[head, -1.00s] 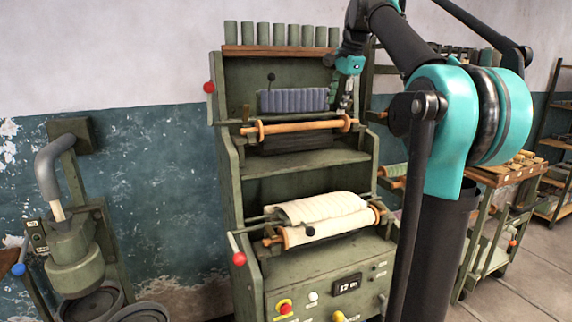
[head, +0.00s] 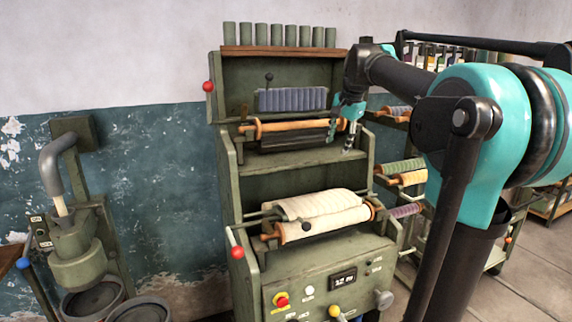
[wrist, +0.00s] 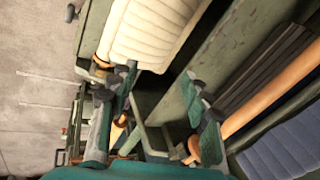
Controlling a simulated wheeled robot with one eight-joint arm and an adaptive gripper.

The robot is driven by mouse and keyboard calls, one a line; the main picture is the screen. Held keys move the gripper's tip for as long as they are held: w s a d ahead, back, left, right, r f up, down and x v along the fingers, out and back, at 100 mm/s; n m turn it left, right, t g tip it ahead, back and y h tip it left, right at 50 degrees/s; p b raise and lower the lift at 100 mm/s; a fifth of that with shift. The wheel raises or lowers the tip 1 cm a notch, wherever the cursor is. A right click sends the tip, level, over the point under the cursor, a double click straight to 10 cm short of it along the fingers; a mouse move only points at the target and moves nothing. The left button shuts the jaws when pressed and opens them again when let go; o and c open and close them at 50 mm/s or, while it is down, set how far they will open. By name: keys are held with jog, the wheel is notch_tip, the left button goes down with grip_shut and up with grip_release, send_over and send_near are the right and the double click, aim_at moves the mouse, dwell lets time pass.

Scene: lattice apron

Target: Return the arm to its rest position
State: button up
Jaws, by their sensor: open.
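My arm reaches in from the right of the head view, with its large teal joint (head: 470,140) in the foreground. My gripper (head: 342,138) hangs at the right side of the green machine (head: 232,185), near the right end of its upper wooden roller (head: 290,126). In the wrist view my gripper (wrist: 160,82) has its two fingers well apart with nothing between them. Whether the fingers touch the machine I cannot tell.
The machine carries a lower cream roll (head: 318,208), a red-knobbed lever (head: 238,252) and a control panel (head: 345,282). A rack with coloured rolls (head: 400,165) stands behind my arm. A green press (head: 75,245) stands at the left. Floor shows at the lower right.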

jog(key=s+f+n, duration=0.3)
jog(key=s+f, duration=0.6)
jog(key=f, duration=0.3)
jog(key=s+d+f+n, duration=0.1)
jog(key=s+f+n, duration=0.2)
jog(key=s+f, duration=0.7)
jog(key=s+d+f+n+h, duration=0.1)
jog(key=s+f+n, duration=0.3)
jog(key=s+f, duration=0.5)
notch_tip(320, 180, down, 7)
jog(key=shift+s+d+f, duration=0.1)
jog(key=shift+s+d, duration=0.1)
